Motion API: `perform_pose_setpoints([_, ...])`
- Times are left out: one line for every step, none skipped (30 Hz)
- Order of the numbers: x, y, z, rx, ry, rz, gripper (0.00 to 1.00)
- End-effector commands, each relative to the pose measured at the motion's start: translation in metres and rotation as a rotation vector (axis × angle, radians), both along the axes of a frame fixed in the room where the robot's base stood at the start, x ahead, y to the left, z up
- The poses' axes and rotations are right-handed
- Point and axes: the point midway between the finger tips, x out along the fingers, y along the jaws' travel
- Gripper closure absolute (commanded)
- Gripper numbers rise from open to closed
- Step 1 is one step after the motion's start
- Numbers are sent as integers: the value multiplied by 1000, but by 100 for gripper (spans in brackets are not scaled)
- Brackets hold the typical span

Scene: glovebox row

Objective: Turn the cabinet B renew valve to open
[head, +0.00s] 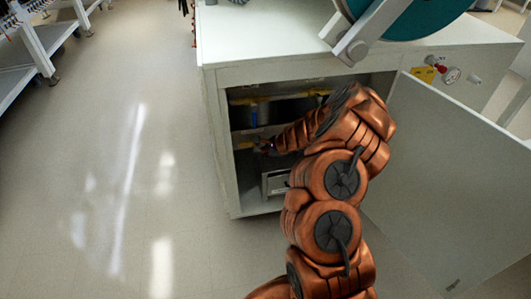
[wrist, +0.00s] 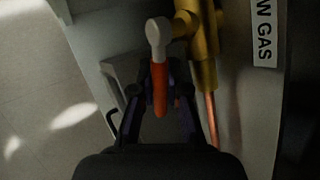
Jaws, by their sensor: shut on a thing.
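In the wrist view, a valve lever with an orange-red grip (wrist: 159,76) and a pale grey hub end sits beside a brass fitting (wrist: 207,45). My gripper (wrist: 160,93) has its two dark fingers on either side of the orange-red grip, shut on it. The lever lies roughly parallel to the copper pipe below the brass fitting in this picture. In the head view, my gripper (head: 268,147) is inside the open cabinet (head: 222,140), at its left side. My arm hides part of the interior, and the lever is too small to read there.
The cabinet door (head: 450,190) stands open to the right. Inside are yellow piping (head: 243,101), a blue part (head: 254,115) and a metal box (head: 276,182). A label ending in "W GAS" (wrist: 264,30) is beside the fitting. Floor on the left is clear.

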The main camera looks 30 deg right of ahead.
Motion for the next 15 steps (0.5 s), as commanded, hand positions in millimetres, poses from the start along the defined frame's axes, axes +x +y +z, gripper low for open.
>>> perform_pose_setpoints([1,4,4,-9,-1,9,100])
perform_pose_setpoints([1,4,4,-16,1,9,100])
perform_pose_setpoints([1,3,4,-23,4,10,100])
perform_pose_setpoints([0,3,4,-28,4,9,100])
perform_pose_setpoints([0,2,5,-31,5,9,100])
perform_pose_setpoints([0,2,4,-34,6,8,100])
perform_pose_setpoints([0,2,5,-36,7,8,100])
perform_pose_setpoints([0,1,5,-38,8,7,100])
perform_pose_setpoints([0,1,5,-39,8,8,100])
perform_pose_setpoints([0,1,4,-40,9,7,100])
perform_pose_setpoints([0,1,5,-41,9,7,100])
perform_pose_setpoints([0,1,5,-41,9,7,100])
perform_pose_setpoints([0,1,5,-41,9,7,100])
perform_pose_setpoints([0,1,4,-41,8,6,100])
perform_pose_setpoints([0,1,4,-41,8,6,100])
